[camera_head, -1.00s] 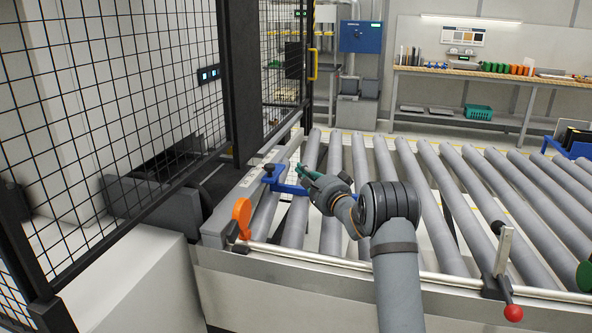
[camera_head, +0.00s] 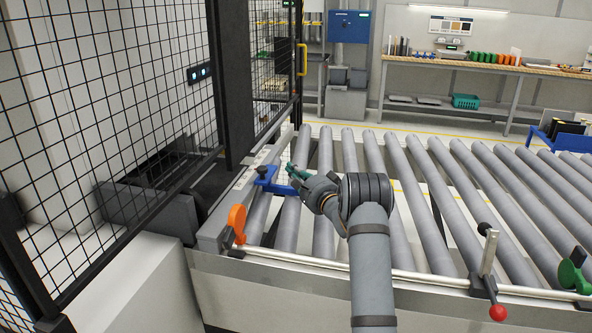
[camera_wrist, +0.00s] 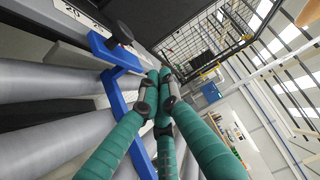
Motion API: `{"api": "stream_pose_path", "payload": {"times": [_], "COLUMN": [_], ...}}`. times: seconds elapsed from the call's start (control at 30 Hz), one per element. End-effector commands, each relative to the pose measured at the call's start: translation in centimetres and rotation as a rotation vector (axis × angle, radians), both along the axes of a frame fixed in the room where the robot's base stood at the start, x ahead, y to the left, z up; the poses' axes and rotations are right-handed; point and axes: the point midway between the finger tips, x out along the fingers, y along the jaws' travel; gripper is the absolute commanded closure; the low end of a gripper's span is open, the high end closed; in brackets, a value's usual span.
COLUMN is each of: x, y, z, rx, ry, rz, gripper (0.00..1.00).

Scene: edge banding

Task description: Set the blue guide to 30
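The blue guide (camera_head: 266,177) sits on the rail at the left edge of the roller conveyor, with its bar reaching right over the rollers. In the wrist view the blue guide (camera_wrist: 117,88) has a dark knob (camera_wrist: 119,32) on top. A printed "20" (camera_wrist: 73,13) shows on the rail scale beyond it. My gripper (camera_head: 289,168) is just right of the guide's mount, above its bar. In the wrist view my gripper's green fingers (camera_wrist: 158,76) are drawn together at the tips with nothing seen between them. Whether they touch the guide is unclear.
An orange disc handle (camera_head: 237,222) stands at the conveyor's front left corner. A red-knobbed lever (camera_head: 497,310) and a green part (camera_head: 572,270) are on the front rail. A black mesh fence (camera_head: 100,110) borders the left side. The rollers to the right are clear.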

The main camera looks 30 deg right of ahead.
Motion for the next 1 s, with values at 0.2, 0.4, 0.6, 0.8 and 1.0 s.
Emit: {"api": "stream_pose_path", "payload": {"times": [0.2,0.4,0.6,0.8,1.0], "x": [3.9,6.2,6.1,5.4,5.2], "y": [0.1,0.1,1.8,3.3,3.8], "z": [0.4,0.4,0.2,0.0,-0.2], "rx": [0.001,0.0,0.002,0.002,0.0], "ry": [0.0,0.0,0.003,0.002,0.002], "rz": [0.0,-0.001,0.0,-0.001,-0.002], "gripper": [1.0,1.0,1.0,1.0,1.0]}}
